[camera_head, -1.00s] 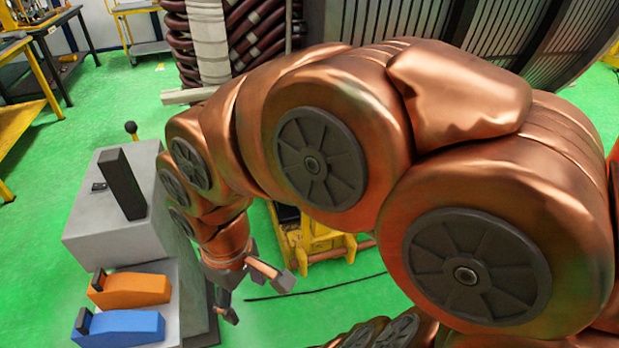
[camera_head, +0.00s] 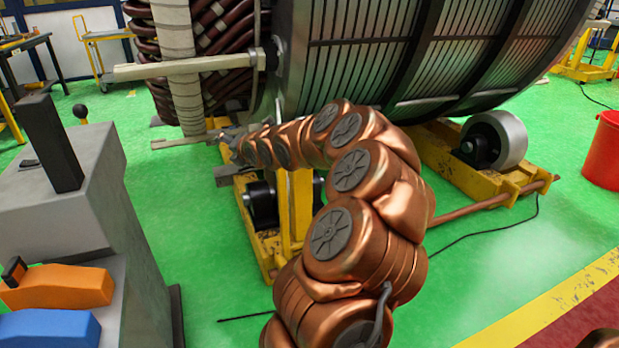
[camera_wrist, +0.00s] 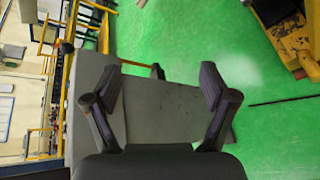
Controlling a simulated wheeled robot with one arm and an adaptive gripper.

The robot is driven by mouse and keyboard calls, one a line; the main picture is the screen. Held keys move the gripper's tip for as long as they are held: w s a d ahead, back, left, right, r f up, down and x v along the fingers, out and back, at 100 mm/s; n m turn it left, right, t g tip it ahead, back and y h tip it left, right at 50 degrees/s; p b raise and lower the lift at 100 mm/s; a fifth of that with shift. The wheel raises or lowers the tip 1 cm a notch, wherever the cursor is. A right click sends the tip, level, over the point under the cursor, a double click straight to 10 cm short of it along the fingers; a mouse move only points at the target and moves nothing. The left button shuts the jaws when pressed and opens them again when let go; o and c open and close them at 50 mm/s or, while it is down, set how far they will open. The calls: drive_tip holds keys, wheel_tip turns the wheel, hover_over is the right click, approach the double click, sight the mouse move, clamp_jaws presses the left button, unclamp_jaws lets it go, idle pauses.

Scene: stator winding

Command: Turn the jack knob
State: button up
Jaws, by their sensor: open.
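I cannot tell for sure which part is the jack knob. A black ball knob on a short stem (camera_head: 80,112) stands at the far side of the grey box (camera_head: 50,215) at the left of the head view. A yellow stand (camera_head: 294,215) is under the large stator, partly hidden by my arm. My gripper (camera_wrist: 161,88) is open and empty in the wrist view, its two dark fingers wide apart. Beyond them is a grey surface (camera_wrist: 150,105). In the head view the arm's end is small beside the stator's lower edge, and the fingers are hard to make out.
The large stator (camera_head: 410,50) with brown windings fills the back. A pale bar (camera_head: 185,66) sticks out leftward from it. Orange (camera_head: 60,286) and blue (camera_head: 48,328) blocks are at the lower left. A red bucket (camera_head: 604,150) is at the right. Green floor is open in front.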

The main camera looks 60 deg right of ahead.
drive_tip(key=s+d+f+n+t+h+b, duration=0.1)
drive_tip(key=s+d+f+n+h+b, duration=0.15)
drive_tip(key=s+d+f, duration=0.4)
drive_tip(key=s+d+f+n+h+b, duration=0.2)
drive_tip(key=d+f+n+b, duration=0.15)
drive_tip(key=d, duration=0.55)
drive_tip(key=s+d+f+n+t+h+b, duration=0.1)
drive_tip(key=s+d+f+n+h+b, duration=0.1)
drive_tip(key=s+d+f+b, duration=0.45)
drive_tip(key=shift+y, duration=0.25)
drive_tip(key=shift+r+p+x, duration=0.35)
drive_tip(key=shift+p+x, duration=0.05)
drive_tip(key=shift+x, duration=1.3)
drive_tip(key=shift+r+p+x, duration=0.35)
drive_tip(key=shift+x, duration=1.35)
drive_tip(key=shift+r+p+x, duration=0.35)
drive_tip(key=shift+p+x, duration=0.05)
drive_tip(key=shift+x, duration=1.3)
drive_tip(key=shift+d, duration=0.15)
